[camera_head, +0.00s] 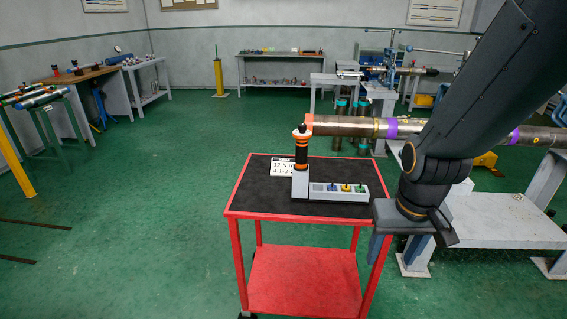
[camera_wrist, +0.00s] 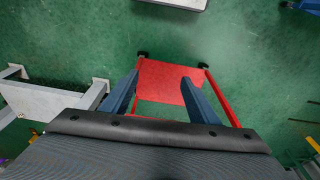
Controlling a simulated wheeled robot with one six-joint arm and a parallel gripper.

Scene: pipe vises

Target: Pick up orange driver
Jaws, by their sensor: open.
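The orange driver (camera_head: 301,152), with a black and orange handle, stands upright in a grey holder (camera_head: 300,184) on the black top of a red cart (camera_head: 246,196). My gripper (camera_head: 394,248) is at the cart's right front corner in the head view, to the right of the driver and apart from it. In the wrist view, my gripper (camera_wrist: 160,90) has its two blue fingers spread, with nothing between them. The cart's red lower shelf (camera_wrist: 168,82) shows beyond them. The driver does not show in the wrist view.
A grey block (camera_head: 325,194) with small coloured bits extends right from the holder. A long pipe (camera_head: 345,126) runs behind the cart, and a grey stand (camera_head: 500,225) is at right. The floor left of the cart is clear.

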